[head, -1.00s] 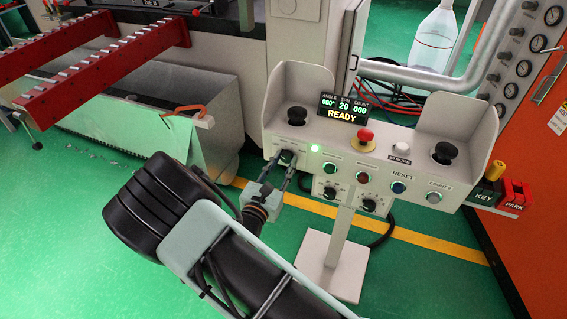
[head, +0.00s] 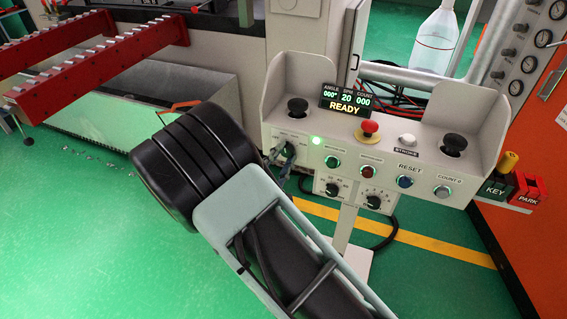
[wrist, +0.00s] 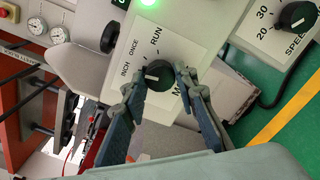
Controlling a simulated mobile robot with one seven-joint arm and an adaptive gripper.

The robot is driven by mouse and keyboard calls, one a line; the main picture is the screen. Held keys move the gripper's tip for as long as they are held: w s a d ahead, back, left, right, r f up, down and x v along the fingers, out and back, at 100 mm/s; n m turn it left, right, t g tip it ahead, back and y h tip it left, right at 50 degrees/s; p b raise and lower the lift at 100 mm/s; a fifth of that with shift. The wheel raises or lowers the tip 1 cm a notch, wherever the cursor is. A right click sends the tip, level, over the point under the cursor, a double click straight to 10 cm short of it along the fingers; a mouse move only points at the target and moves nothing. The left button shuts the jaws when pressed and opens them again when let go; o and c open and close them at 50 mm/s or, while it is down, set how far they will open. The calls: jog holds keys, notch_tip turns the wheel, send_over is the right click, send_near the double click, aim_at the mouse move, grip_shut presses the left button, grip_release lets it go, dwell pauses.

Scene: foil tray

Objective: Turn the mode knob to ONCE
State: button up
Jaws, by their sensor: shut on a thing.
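The mode knob (wrist: 158,74) is round and black on a white plate (wrist: 178,50) marked INCH, ONCE, RUN. Its white pointer line faces left in the wrist view, roughly toward INCH. My gripper (wrist: 160,81) has one finger on each side of the knob and is shut on it. In the head view the knob (head: 289,150) is at the left of the grey control panel (head: 330,143), and my arm hides most of the gripper and the panel's lower left part.
Right of the knob are a lit green lamp (head: 316,141), a red mushroom button (head: 369,128), a white STROKE button (head: 407,139) and several smaller controls. The display (head: 345,105) reads READY. The speed knob (wrist: 297,15) shows at upper right in the wrist view.

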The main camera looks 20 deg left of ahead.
jog(key=m+b, duration=0.3)
jog(key=shift+f+m+b, duration=0.25)
jog(key=shift+m+b, duration=0.05)
jog(key=m+b, duration=0.2)
jog(key=shift+r+b, duration=0.15)
jog(key=shift+b, duration=0.15)
jog(key=shift+m, duration=0.3)
jog(key=o, duration=1.1)
jog(key=shift+r, duration=0.1)
jog(key=shift+o, duration=0.2)
jog(key=s+a, duration=0.1)
jog(key=s, duration=1.1)
